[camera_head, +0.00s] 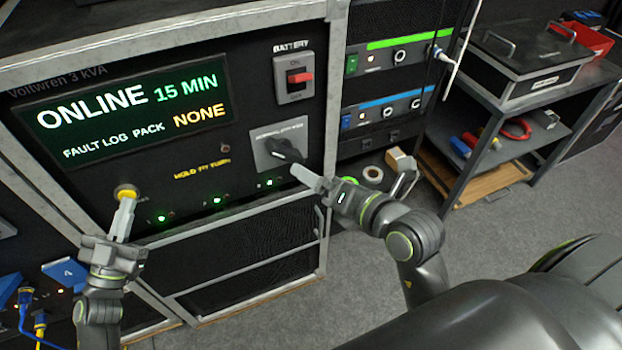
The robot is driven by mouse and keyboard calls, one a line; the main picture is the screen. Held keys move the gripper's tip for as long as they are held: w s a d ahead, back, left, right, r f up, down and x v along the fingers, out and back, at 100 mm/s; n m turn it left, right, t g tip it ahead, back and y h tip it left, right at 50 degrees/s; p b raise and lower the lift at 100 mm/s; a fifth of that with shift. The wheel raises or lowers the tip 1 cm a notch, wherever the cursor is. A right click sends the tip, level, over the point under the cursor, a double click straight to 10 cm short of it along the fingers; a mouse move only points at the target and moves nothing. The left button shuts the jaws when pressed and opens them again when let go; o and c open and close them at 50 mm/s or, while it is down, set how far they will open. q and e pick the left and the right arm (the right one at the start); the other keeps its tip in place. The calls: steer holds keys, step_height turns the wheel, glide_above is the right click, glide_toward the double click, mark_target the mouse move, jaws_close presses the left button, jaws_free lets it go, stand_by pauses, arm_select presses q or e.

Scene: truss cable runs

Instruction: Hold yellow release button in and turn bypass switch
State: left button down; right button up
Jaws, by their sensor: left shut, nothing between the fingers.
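The yellow release button (126,192) is at the lower left of the black Voltwren panel. My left gripper (124,208) is shut with nothing between its fingers. Its tips are at the button's lower edge and hide part of it; how far in the button sits cannot be told. The bypass switch (284,149) is a black knob on a grey plate, right of the panel's middle. My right gripper (300,170) has its fingertips at the knob's lower right end. Whether its fingers are around the knob or only beside it is not clear.
The display (130,108) reads ONLINE, 15 MIN, PACK NONE. A battery switch with a red rocker (300,77) is above the bypass switch. Green lamps (216,200) glow below. A shelf unit (482,120) with a case and tools stands right; grey floor (480,250) is open before it.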

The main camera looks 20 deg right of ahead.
arm_select(q)
steer(key=shift+s+p, duration=0.55)
steer(key=shift+s, duration=0.35)
steer(key=s+p, duration=0.2)
steer(key=s, duration=0.3)
stand_by(0.4)
